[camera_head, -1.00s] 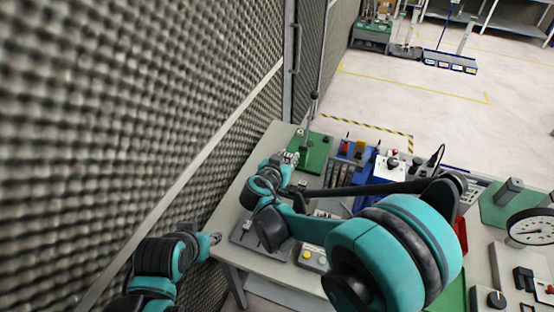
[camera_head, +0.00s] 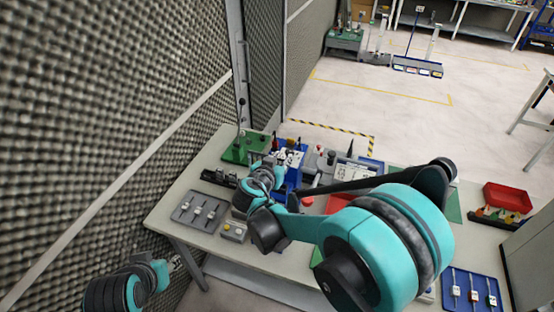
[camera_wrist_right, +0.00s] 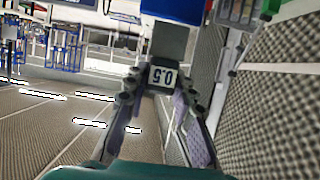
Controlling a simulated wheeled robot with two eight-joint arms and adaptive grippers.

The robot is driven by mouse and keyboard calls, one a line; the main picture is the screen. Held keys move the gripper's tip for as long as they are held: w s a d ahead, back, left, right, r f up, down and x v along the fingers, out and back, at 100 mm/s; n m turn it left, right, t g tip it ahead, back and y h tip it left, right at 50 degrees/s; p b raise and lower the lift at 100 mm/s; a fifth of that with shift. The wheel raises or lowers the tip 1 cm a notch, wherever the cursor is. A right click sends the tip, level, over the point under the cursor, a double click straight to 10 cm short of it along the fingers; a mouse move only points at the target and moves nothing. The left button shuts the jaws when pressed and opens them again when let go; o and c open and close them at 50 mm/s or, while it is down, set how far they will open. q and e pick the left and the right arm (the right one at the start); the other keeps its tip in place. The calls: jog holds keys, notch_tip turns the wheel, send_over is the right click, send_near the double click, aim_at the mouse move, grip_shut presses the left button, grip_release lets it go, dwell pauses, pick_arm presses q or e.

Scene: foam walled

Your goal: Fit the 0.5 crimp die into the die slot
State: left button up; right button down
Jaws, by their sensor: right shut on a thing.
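The 0.5 crimp die (camera_wrist_right: 162,78) shows in the right wrist view as a grey block with a white label, its figures upside down. My right gripper (camera_wrist_right: 162,88) is shut on it, one finger on each side. In the head view my right gripper (camera_head: 277,166) is over the bench beside a blue fixture (camera_head: 292,158); the die is too small to make out there. Blue and grey parts show just beyond the die in the wrist view. I cannot clearly make out the die slot. My left gripper (camera_head: 175,263) is low at the left, off the bench, its jaws too small to judge.
The bench (camera_head: 172,208) carries a grey tray (camera_head: 181,214) with several small pieces, a yellow-button box (camera_head: 233,231) and a green board (camera_head: 236,152). A blue tray (camera_head: 464,302) lies at right. The foam wall is close on the left. My right arm hides mid-bench.

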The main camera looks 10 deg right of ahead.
jog(key=shift+w+a, duration=0.15)
jog(key=shift+f+b, duration=0.2)
jog(key=shift+b, duration=0.1)
notch_tip(320, 180, down, 6)
jog(key=b, duration=0.5)
jog(key=shift+r, duration=0.25)
dwell(1.5)
jog(key=shift+f+b, duration=0.15)
jog(key=shift+b, duration=0.25)
jog(key=shift+f+b, duration=0.3)
jog(key=shift+f, duration=0.05)
